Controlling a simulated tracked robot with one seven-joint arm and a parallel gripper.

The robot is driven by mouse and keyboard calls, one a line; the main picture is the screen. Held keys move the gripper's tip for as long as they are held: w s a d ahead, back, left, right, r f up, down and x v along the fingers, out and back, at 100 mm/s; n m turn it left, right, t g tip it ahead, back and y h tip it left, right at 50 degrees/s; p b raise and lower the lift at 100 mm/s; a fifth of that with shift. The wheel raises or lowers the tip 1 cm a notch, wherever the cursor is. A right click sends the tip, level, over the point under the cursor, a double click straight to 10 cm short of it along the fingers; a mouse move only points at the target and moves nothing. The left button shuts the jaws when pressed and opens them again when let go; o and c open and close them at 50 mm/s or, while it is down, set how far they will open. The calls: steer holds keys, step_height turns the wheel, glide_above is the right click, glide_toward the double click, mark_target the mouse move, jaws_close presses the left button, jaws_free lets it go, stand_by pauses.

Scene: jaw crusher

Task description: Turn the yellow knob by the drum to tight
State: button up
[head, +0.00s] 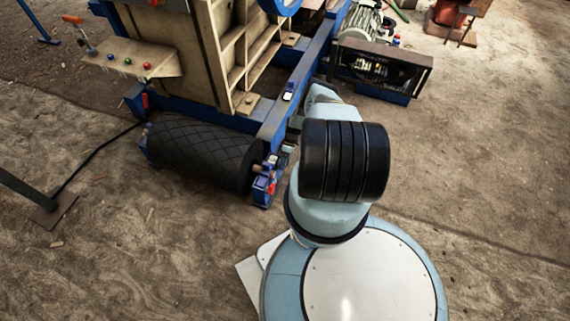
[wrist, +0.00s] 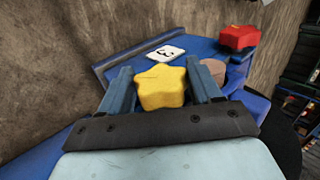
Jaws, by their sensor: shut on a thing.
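The yellow knob (wrist: 160,86) is star-shaped and sits between the two fingers of my gripper (wrist: 163,88) in the wrist view. The fingers are closed on its left and right sides. Behind it, a blue plate carries a white label (wrist: 163,53) with a dark marking that looks like a 3. In the head view, the black drum (head: 200,154) with a crosshatched surface lies below the blue frame. My arm reaches toward the frame beside the drum's right end and hides the knob there.
A red part (wrist: 239,37) and a round brownish part (wrist: 214,69) are close to the right finger in the wrist view. The head view shows a blue frame beam (head: 285,112), a control panel (head: 125,60) with coloured buttons, and a caged motor (head: 380,68).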

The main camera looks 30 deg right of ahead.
steer(key=o, duration=1)
steer(key=shift+c, duration=0.2)
steer(key=v, duration=1.3)
steer(key=shift+w+d+r, duration=0.2)
steer(key=shift+w+d, duration=0.05)
steer(key=shift+w, duration=0.05)
